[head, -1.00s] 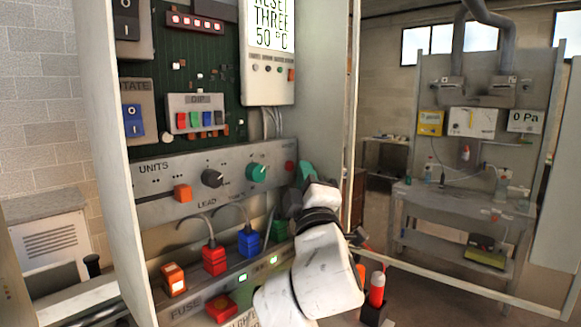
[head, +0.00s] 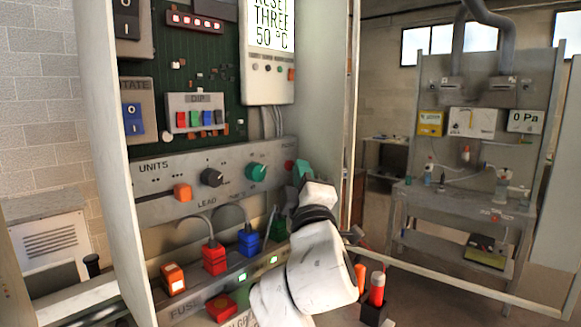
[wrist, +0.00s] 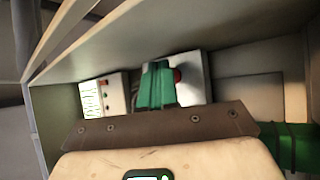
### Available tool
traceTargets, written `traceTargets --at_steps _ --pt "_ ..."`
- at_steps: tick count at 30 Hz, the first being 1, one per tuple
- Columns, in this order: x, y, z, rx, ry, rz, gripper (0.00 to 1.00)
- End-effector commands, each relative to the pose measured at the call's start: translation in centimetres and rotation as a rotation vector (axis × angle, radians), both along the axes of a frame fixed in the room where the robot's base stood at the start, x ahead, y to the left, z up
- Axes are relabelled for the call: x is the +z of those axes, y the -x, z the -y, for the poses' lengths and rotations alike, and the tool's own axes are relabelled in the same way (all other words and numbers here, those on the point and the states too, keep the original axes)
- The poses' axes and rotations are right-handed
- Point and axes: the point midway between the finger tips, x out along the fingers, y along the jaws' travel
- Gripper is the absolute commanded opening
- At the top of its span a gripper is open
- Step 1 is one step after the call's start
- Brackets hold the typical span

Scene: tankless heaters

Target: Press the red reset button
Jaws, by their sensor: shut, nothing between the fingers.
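A small round red button (head: 289,166) sits at the right end of the grey control panel, right of the green knob. Its label is too small to read surely. My gripper (head: 301,170) has green fingers and is shut and empty, just right of this button. In the wrist view the shut fingers (wrist: 157,84) point at the pale panel, and the red button (wrist: 178,76) shows at their right edge, partly hidden by them. I cannot tell whether the fingers touch it.
The panel also holds a black knob (head: 212,178), a green knob (head: 257,172) and an orange button (head: 183,192). Red (head: 214,259) and blue (head: 249,241) plugs with cables are below. The cabinet's right side wall (head: 324,110) stands close to my gripper. A larger red button (head: 221,304) is low down.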

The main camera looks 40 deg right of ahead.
Motion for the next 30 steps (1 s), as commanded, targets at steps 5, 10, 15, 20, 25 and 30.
traceTargets --at_steps 5,10,15,20,25,30 --pt "0.00 0.00 -0.01 0.000 0.000 0.000 0.00" --pt "0.00 -0.14 -0.02 0.000 0.000 0.000 0.00" --pt "0.02 -0.31 -0.02 0.000 0.000 0.001 0.00" --pt "0.03 -0.48 -0.03 0.001 0.001 0.001 0.00" --pt "0.03 -0.68 -0.05 0.001 0.001 0.001 0.00" --pt "0.03 -0.78 -0.05 0.001 0.001 0.000 0.00"
